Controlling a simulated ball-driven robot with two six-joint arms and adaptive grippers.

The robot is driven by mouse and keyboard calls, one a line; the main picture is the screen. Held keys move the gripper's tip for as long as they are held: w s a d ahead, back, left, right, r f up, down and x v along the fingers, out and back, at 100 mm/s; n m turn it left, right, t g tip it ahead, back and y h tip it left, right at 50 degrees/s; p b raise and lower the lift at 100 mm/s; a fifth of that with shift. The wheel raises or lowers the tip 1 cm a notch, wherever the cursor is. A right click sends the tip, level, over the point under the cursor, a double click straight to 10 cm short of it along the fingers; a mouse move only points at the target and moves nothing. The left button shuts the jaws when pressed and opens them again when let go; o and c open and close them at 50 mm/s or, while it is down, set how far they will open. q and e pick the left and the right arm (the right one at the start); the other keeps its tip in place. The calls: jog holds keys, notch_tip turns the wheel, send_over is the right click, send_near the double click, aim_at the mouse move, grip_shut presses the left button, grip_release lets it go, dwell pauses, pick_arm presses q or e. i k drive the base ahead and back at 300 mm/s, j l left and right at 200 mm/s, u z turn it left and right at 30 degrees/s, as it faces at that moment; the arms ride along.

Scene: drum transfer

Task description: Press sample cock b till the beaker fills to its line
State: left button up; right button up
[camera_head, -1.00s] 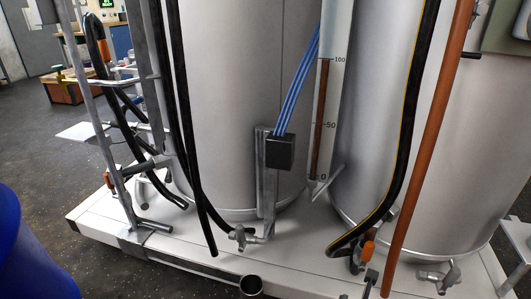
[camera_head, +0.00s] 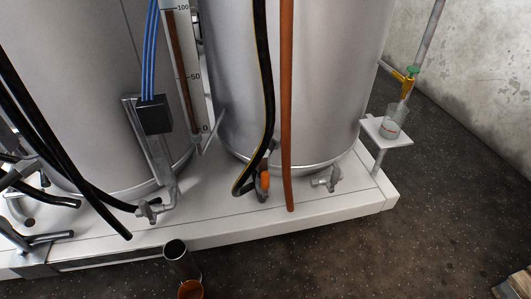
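A clear glass beaker (camera_head: 393,122) stands upright on a small white shelf (camera_head: 375,128) at the right of the tanks. A small red line mark shows on it; its liquid level is too small to tell. A yellow cock (camera_head: 404,78) with a green top (camera_head: 412,70) sits just above the beaker, on a grey pipe. I cannot read any letter on it. Neither of my grippers is in view.
Two large steel tanks (camera_head: 278,75) stand on a white plinth (camera_head: 270,217). Black hoses, an orange pipe (camera_head: 287,110) and an orange-handled valve (camera_head: 265,180) are in front. A dark open cylinder (camera_head: 181,262) and an orange one (camera_head: 190,289) stand below.

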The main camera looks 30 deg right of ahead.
aim_at(413, 69)
jog(key=z, duration=1.8)
